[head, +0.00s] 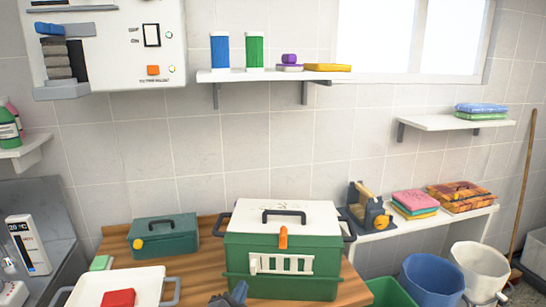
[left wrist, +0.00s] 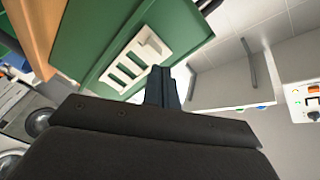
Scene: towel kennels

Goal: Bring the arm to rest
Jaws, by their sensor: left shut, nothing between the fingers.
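My left gripper (head: 237,292) shows at the bottom middle of the head view, in front of the green kennel (head: 240,246). Its fingers are shut with nothing between them; they also show in the left wrist view (left wrist: 161,87). The kennel has a white lid with a dark handle, an orange latch and a white grille. In the left wrist view the kennel (left wrist: 93,40) fills the upper left, with its white grille (left wrist: 137,58) just beyond the fingertips. I cannot tell whether the fingers touch it. My right gripper is not in view.
The wooden table (head: 205,270) also carries a teal box (head: 165,238) and a white tray (head: 145,285) with a red cloth (head: 118,299). Blue (head: 432,278) and white (head: 478,268) bins stand at right. A side shelf (head: 365,241) holds folded towels (head: 415,203). Wall shelves hang above.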

